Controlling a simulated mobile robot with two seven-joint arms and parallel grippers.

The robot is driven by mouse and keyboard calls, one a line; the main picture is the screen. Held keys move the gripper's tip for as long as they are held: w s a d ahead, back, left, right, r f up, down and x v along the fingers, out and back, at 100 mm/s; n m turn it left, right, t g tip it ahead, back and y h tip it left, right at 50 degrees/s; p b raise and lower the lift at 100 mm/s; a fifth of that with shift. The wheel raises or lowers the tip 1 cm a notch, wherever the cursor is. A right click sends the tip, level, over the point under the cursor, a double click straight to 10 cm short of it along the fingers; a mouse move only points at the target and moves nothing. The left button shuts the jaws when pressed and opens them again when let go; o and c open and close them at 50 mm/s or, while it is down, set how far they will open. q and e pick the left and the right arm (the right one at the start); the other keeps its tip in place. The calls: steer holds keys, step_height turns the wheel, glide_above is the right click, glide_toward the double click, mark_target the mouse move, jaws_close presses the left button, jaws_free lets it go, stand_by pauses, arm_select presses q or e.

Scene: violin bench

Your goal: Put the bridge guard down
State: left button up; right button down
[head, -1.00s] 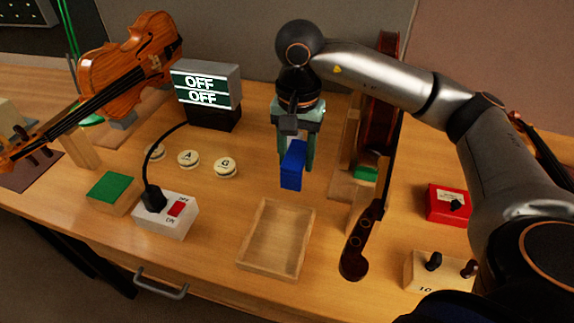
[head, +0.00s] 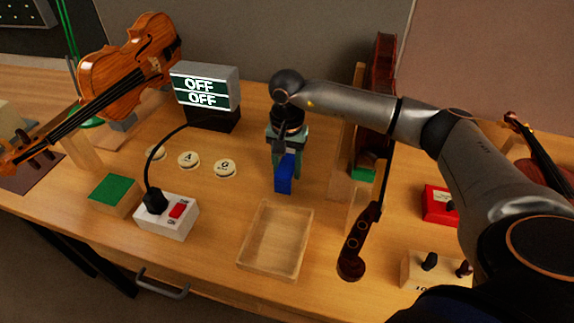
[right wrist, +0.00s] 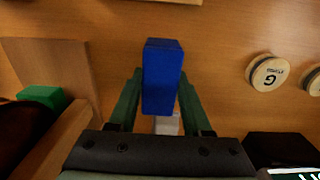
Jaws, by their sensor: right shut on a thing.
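The bridge guard appears to be the blue block (head: 284,176), upright between the fingers of my right gripper (head: 287,157). My right gripper is shut on it. In the head view it is just behind the shallow wooden tray (head: 243,252), over the bench. In the right wrist view the blue block (right wrist: 161,78) stands between the two green fingers (right wrist: 160,105). I cannot tell whether its lower end touches the bench. My left gripper is not in view.
String tins (head: 225,168) lie left of the block. A display reading OFF (head: 204,90) stands behind them. A switch box (head: 166,216) and a green-topped block (head: 114,194) are at front left. A violin on a stand (head: 365,160) is close on the right.

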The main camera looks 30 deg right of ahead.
mark_target(287, 165)
steer(key=shift+f, duration=0.15)
steer(key=shift+c, duration=1.7)
jaws_free()
step_height(287, 165, up, 12)
steer(key=shift+r+b, duration=0.2)
steer(key=shift+b, duration=0.2)
